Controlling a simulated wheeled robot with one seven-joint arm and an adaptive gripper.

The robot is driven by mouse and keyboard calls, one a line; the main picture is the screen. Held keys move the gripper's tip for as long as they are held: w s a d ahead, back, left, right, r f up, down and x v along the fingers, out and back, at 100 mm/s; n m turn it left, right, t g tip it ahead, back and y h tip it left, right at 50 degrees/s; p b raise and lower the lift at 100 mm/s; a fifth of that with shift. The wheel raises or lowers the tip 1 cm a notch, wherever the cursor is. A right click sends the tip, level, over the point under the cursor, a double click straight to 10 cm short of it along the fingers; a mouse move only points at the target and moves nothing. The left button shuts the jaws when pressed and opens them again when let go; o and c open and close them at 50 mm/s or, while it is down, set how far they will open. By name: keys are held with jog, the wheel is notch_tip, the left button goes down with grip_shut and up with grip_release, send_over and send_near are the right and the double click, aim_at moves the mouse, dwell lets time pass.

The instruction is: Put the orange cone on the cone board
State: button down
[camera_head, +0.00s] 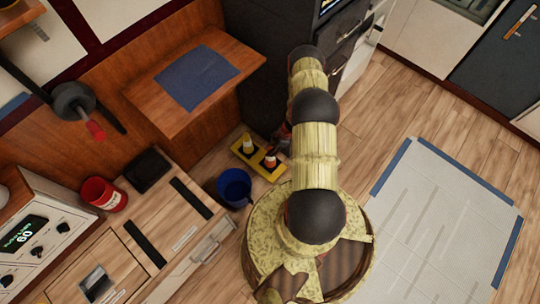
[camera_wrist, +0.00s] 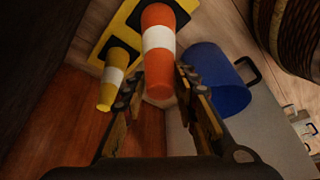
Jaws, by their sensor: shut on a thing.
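The orange cone (camera_wrist: 158,48) has a white band, and its narrow end lies between the fingers of my gripper (camera_wrist: 157,84) in the wrist view. The gripper is shut on it. In the head view the orange cone (camera_head: 270,161) shows at the right part of the yellow cone board (camera_head: 261,172). I cannot tell whether its base touches the board. The board also shows in the wrist view (camera_wrist: 123,22), partly hidden behind the cone. A yellow cone (camera_wrist: 113,75) with a white band stands on the board beside it. My arm hides most of the gripper in the head view.
A blue bucket (camera_head: 234,187) is close by the board; it also shows in the wrist view (camera_wrist: 218,82). A wooden surface with a blue mat (camera_head: 197,78) is behind. A wooden counter with a red can (camera_head: 103,194) is at the left. Floor to the right is open.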

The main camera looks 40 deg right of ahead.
notch_tip(320, 180, down, 6)
jog(key=b, duration=0.2)
jog(key=shift+f, duration=0.2)
jog(key=c, duration=1.4)
grip_release()
jog(key=p+v, duration=0.4)
jog(key=v, duration=0.8)
